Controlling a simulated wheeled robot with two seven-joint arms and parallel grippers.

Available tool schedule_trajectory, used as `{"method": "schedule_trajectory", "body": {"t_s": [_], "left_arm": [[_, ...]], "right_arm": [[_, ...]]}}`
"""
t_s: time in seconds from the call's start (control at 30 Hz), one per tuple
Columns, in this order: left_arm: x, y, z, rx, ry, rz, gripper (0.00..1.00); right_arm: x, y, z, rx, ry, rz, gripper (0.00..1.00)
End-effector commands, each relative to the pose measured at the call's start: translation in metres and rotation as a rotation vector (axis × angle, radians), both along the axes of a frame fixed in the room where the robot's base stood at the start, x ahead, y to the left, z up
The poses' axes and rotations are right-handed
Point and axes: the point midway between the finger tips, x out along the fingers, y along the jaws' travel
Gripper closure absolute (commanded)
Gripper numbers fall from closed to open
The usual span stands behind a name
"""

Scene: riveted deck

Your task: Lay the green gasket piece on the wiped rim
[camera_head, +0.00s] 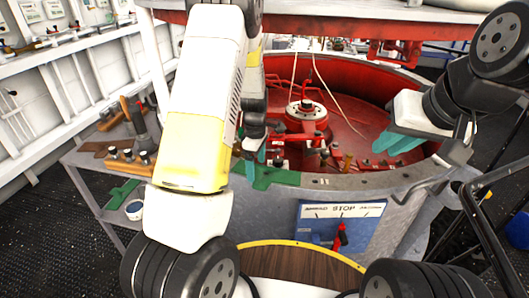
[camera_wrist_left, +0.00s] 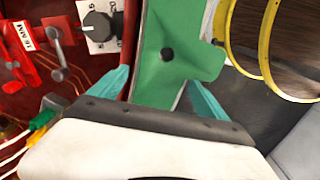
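A green gasket piece (camera_head: 278,177) lies along the near left part of the grey rim (camera_head: 345,181) of the red drum. It has a dark round spot in the left wrist view (camera_wrist_left: 165,45). My left gripper (camera_head: 255,162) is down at this piece. In the left wrist view its teal fingers (camera_wrist_left: 157,88) stand apart, one on each side of the piece, with narrow gaps seeming to show. My right gripper (camera_head: 392,147) is over the right side of the drum, its teal fingers seemingly apart and nothing visible between them. My left arm hides part of the rim.
A bench (camera_head: 93,160) at left carries tools, a wooden block (camera_head: 127,160), another flat green piece (camera_head: 122,192) and a roll of tape (camera_head: 135,209). A blue STOP panel (camera_head: 325,225) with a red-handled lever is on the drum's front. Red machinery (camera_head: 300,130) fills the drum's middle.

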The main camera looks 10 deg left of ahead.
Motion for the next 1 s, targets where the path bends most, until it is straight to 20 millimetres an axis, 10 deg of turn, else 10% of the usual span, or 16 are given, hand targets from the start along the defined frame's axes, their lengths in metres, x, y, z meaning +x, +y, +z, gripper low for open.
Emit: {"method": "schedule_trajectory", "body": {"t_s": [0.37, 1.0], "left_arm": [[0.001, 0.000, 0.008, 0.000, -0.002, 0.000, 0.14], [0.001, 0.000, 0.118, 0.000, -0.002, 0.000, 0.14]], "right_arm": [[0.000, 0.000, 0.000, 0.000, 0.000, 0.000, 0.82], [0.000, 0.000, 0.000, 0.000, 0.000, 0.000, 0.82]]}}
